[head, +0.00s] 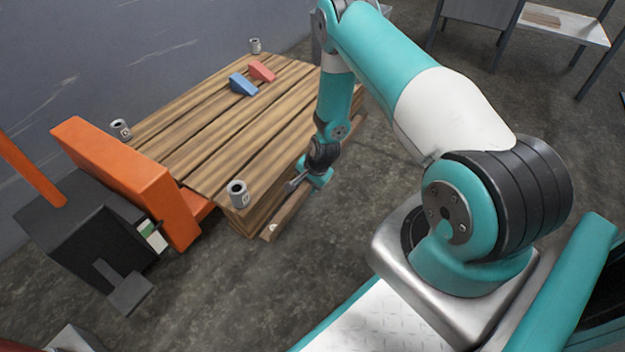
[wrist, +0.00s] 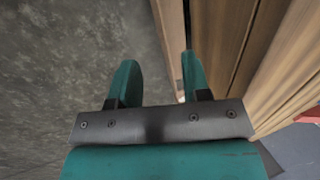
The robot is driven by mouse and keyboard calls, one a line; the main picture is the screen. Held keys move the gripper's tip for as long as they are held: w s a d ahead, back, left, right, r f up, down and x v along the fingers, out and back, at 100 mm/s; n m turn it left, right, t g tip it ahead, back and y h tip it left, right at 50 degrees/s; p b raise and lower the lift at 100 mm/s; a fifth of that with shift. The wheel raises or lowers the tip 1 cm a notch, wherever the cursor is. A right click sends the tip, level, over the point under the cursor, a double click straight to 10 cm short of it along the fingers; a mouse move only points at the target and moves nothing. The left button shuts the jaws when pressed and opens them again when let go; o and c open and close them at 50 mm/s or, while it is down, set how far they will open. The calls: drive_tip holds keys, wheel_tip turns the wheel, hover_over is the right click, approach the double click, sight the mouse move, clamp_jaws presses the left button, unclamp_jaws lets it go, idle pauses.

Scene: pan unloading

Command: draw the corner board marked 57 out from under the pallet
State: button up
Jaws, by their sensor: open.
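The wooden pallet (head: 215,130) lies on the floor. A brown board (head: 288,213) runs along its near right edge at floor level, with a small pale mark (head: 272,228) at its near end. No number can be read on it. My gripper (head: 305,184) is low beside the pallet's right side, over this board. In the wrist view my gripper (wrist: 160,76) is open and empty. The board (wrist: 168,32) passes between the fingers, nearer the right finger, which reaches into the dark gap beside the pallet planks (wrist: 235,40). Whether a finger touches the board cannot be told.
Grey cans (head: 238,194) stand at pallet corners. A blue wedge (head: 242,84) and a red wedge (head: 262,71) lie on top. An orange pallet truck (head: 125,178) stands at the left end. Bare floor (head: 320,240) lies before the pallet; a bench (head: 560,22) is behind.

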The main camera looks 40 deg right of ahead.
sight(301, 198)
drive_tip(key=b+x, duration=0.5)
drive_tip(key=x, duration=0.5)
drive_tip(key=shift+f, duration=0.1)
drive_tip(key=shift+c, duration=0.4)
clamp_jaws()
